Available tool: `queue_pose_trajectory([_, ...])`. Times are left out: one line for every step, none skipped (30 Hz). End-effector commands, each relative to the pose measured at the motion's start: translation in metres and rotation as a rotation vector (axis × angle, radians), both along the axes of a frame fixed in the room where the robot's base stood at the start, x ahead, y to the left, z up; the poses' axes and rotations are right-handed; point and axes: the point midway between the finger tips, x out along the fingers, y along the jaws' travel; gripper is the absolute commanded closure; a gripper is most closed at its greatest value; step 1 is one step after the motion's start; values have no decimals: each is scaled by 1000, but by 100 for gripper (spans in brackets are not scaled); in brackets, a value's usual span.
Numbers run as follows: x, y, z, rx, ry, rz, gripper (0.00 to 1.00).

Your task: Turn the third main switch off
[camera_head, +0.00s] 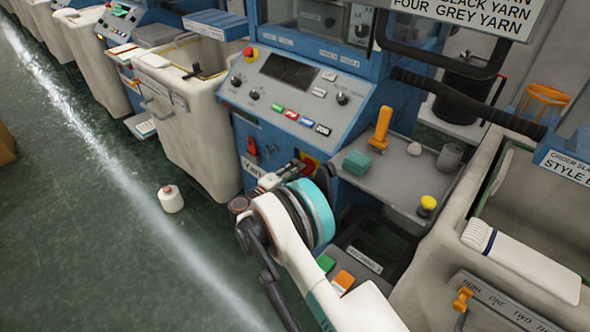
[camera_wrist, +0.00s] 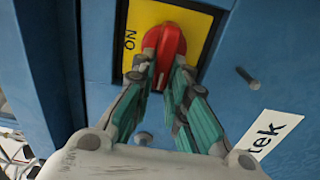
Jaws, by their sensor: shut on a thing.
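The main switch, a red rotary knob (camera_wrist: 164,42), sits on a yellow plate (camera_wrist: 196,22) on a blue machine front. The plate bears the word ON, seen sideways to the left of the knob in the wrist view. My gripper (camera_wrist: 164,72) has its teal-padded fingers on either side of the knob's near end and is shut on it. In the head view my gripper (camera_head: 290,178) is at the machine's lower front, and the yellow plate (camera_head: 311,163) shows only partly behind it. The rest of the switch is largely hidden there by my wrist.
A grey shelf (camera_head: 404,178) with an orange-handled tool, a teal block and a yellow-topped item juts out to the right. Pale bins (camera_head: 185,120) flank the machine. A bolt (camera_wrist: 247,77) sticks out beside the plate.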

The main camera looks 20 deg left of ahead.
Motion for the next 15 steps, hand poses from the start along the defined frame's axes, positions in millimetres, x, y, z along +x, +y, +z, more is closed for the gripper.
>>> queue_pose_trajectory([0, 0, -1, -8, 4, 1, 100])
queue_pose_trajectory([0, 0, -1, -13, 6, 1, 100])
queue_pose_trajectory([0, 0, -1, -18, 9, 1, 100])
queue_pose_trajectory([0, 1, -1, -22, 10, 1, 100])
queue_pose_trajectory([0, 1, -1, -25, 11, 1, 100])
queue_pose_trajectory([0, 1, -1, -27, 12, 1, 100])
queue_pose_trajectory([0, 1, -1, -29, 13, 1, 100])
queue_pose_trajectory([0, 1, -1, -29, 13, 1, 100])
queue_pose_trajectory([0, 1, -1, -30, 14, 1, 100])
queue_pose_trajectory([0, 1, -1, -30, 14, 1, 100])
queue_pose_trajectory([0, 1, -1, -30, 14, 1, 100])
queue_pose_trajectory([0, 1, -1, -30, 14, 1, 100])
queue_pose_trajectory([0, 1, -1, -30, 14, 1, 100])
queue_pose_trajectory([0, 1, -1, -30, 14, 1, 100])
queue_pose_trajectory([0, 1, -1, -30, 14, 1, 100])
